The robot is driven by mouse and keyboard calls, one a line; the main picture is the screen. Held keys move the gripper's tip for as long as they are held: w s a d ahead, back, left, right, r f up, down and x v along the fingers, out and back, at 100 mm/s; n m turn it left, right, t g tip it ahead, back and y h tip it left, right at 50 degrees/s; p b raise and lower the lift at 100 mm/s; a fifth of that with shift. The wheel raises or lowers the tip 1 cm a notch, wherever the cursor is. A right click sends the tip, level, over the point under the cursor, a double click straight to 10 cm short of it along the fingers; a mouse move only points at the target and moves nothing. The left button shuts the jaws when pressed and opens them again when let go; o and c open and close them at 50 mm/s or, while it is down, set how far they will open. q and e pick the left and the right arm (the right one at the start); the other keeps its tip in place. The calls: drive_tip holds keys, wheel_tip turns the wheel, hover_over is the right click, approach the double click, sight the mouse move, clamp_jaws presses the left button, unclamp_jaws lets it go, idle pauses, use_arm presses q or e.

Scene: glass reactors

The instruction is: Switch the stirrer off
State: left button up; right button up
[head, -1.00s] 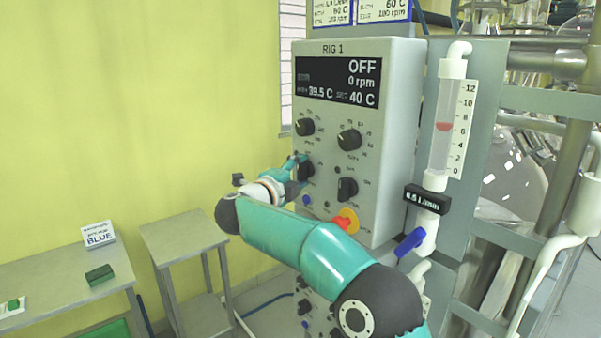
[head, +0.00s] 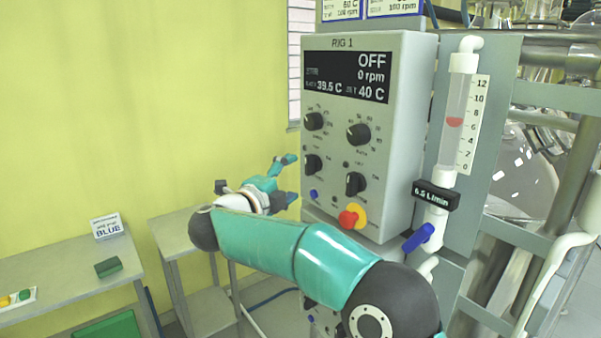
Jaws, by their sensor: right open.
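The grey RIG 1 control box (head: 400,200) stands at the centre right of the head view. A red button on a yellow base (head: 351,217) is at the lower front. My right gripper (head: 290,178) is open and empty, to the left of the box and apart from the knobs. My left gripper is out of view.
A flow meter (head: 455,120) with a blue-handled valve (head: 418,237) stands right of the box, beside metal frames and glassware. Free space lies left of the box.

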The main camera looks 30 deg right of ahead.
drive_tip(key=shift+v, duration=2.3)
